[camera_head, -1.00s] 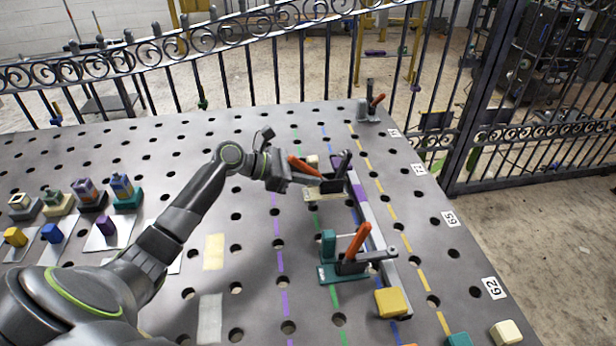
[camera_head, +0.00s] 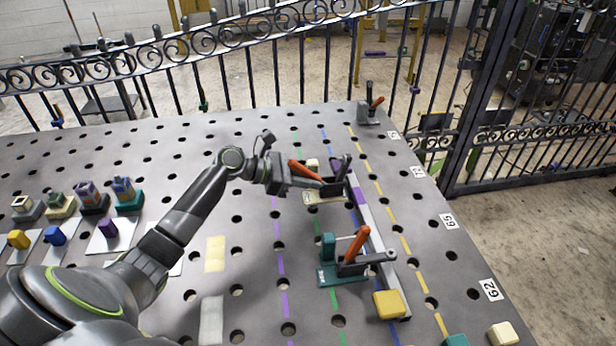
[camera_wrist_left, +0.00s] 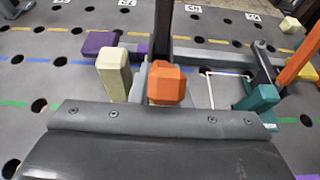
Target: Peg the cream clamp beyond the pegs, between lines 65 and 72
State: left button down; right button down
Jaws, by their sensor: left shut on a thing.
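The cream clamp (camera_head: 325,197) has a cream base, a cream post, a dark arm and an orange handle (camera_head: 303,170). It stands by the far part of a grey bar, near the blue dashed line. My left gripper (camera_head: 284,178) comes in from the left and is shut on the clamp, at its orange handle. In the left wrist view, the cream post (camera_wrist_left: 115,75) and orange handle (camera_wrist_left: 167,84) rise just beyond the gripper body, which hides the clamp's base and the fingertips. I cannot tell if the base touches the board. My right gripper is not in view.
The grey bar (camera_head: 383,250) has a purple part and a yellow block (camera_head: 389,304) at its near end. A teal clamp (camera_head: 328,250) with an orange handle stands nearer. Another clamp (camera_head: 369,110) stands at the far corner. Coloured blocks (camera_head: 62,205) stand at left.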

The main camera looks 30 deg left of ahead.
aim_at(319, 195)
pick_arm(q)
jog(key=shift+f, duration=0.5)
dwell(0.6)
jog(key=shift+f, duration=1.5)
dwell(0.6)
jog(key=c, duration=1.4)
grip_release()
jog(key=shift+o, duration=0.6)
jog(key=shift+f, duration=0.2)
jog(key=shift+s+a+r, duration=0.25)
jog(key=p+v, duration=0.9)
jog(key=v, duration=0.7)
jog(key=shift+a+r, duration=0.2)
jog(key=shift+a, duration=0.1)
jog(key=shift+s, duration=0.15)
